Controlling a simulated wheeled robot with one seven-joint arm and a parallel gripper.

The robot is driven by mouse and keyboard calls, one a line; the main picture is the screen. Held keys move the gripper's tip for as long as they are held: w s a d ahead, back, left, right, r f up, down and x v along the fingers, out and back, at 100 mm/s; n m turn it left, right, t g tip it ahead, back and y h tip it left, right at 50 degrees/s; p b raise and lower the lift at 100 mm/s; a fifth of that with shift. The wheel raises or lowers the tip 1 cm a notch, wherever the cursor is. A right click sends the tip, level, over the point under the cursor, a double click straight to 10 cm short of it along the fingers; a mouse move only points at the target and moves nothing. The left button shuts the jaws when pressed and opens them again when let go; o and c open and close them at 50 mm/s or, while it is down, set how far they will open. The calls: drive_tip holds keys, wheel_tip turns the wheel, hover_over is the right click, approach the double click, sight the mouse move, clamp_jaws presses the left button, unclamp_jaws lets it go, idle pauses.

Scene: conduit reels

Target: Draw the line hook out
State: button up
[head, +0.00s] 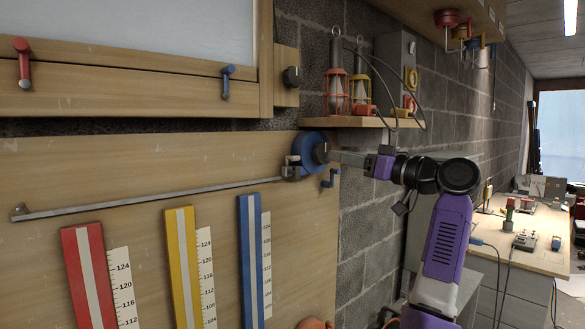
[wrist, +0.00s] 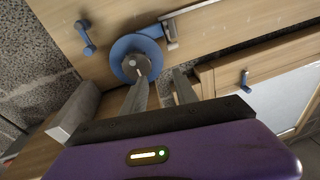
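A blue reel (head: 311,145) with a grey hub is mounted on the wooden board at the right end of a long metal rail (head: 150,197). A small metal piece (head: 290,168), perhaps the line hook, sits beside the reel at the rail's end; it also shows in the wrist view (wrist: 170,36). The reel (wrist: 122,47) is just ahead of my gripper (wrist: 161,77) in the wrist view. The fingers are apart with nothing between them, and one overlaps the reel's hub in the picture. Whether it touches is unclear. In the head view my gripper (head: 347,157) is right of the reel.
A blue crank handle (head: 329,179) is just below the reel. A shelf (head: 350,122) with caged lamps stands above my gripper. Red, yellow and blue strips (head: 249,262) with scales are on the board below the rail. A wooden-framed panel (head: 130,90) is above.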

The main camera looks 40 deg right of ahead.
sight(292, 172)
drive_tip(key=w+a+f+n, duration=0.1)
drive_tip(key=w, duration=0.1)
drive_tip(key=w+a+f+g+y+p, duration=0.1)
drive_tip(key=w+a, duration=0.1)
drive_tip(key=w, duration=0.1)
drive_tip(key=w+a+f+n+g+y+p, duration=0.1)
drive_tip(key=w+a, duration=0.1)
drive_tip(key=w, duration=0.1)
drive_tip(key=shift+a+f+n, duration=0.15)
drive_tip(key=shift+f+n, duration=0.15)
clamp_jaws()
idle(1.4)
